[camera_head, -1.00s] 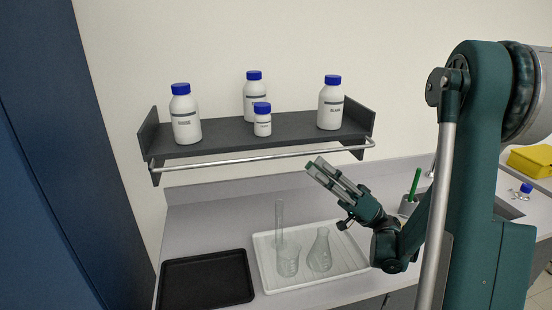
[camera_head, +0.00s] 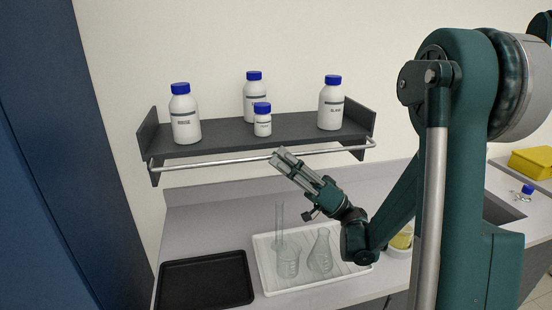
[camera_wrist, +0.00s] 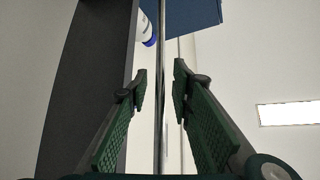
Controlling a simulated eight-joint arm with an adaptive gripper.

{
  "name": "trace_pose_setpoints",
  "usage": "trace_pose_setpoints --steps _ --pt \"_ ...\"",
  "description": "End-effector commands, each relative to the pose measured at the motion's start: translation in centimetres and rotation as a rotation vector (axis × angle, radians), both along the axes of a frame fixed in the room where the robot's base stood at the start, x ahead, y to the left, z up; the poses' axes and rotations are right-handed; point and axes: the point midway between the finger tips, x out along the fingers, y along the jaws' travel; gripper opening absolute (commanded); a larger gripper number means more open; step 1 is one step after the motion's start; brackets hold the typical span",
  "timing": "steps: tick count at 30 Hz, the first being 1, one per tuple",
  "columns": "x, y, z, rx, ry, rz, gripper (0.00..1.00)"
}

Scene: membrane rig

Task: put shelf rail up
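The shelf rail (camera_head: 215,162), a thin silver bar, runs across the front of the dark wall shelf (camera_head: 225,136). It sits low, a little below the front edge, joined at both end panels. My gripper (camera_head: 277,155) is at the middle of the rail, pointing up and left, its tips overlapping the bar. In the wrist view my gripper (camera_wrist: 160,85) is open, and the rail (camera_wrist: 162,40) passes between the two green pads with gaps on both sides. I cannot tell how deep it lies between them.
White blue-capped bottles stand on the shelf: a left one (camera_head: 185,118), a back one (camera_head: 254,98), a small one (camera_head: 262,122) and a right one (camera_head: 331,106). Below are a black tray (camera_head: 205,296) and a white tray (camera_head: 350,284) with clear glassware. A blue cabinet (camera_head: 60,150) stands left.

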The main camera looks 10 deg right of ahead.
Motion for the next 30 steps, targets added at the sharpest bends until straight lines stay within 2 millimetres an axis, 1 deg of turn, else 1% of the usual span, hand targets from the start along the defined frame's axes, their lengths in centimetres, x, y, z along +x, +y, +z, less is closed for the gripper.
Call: trace_pose_setpoints --steps 1,6,18,23,24,30 --pt "0.14 0.42 0.28 0.000 0.000 0.002 0.23" --pt "0.51 1.09 0.93 0.000 0.000 0.000 0.23" --pt "0.63 1.31 1.16 0.000 -0.001 -0.001 0.23" --pt "0.63 1.31 1.15 0.000 0.000 0.000 0.02" --pt "0.63 1.31 1.15 0.000 -0.001 -0.001 0.00" --pt "0.62 1.30 1.16 0.000 0.002 -0.001 0.00"
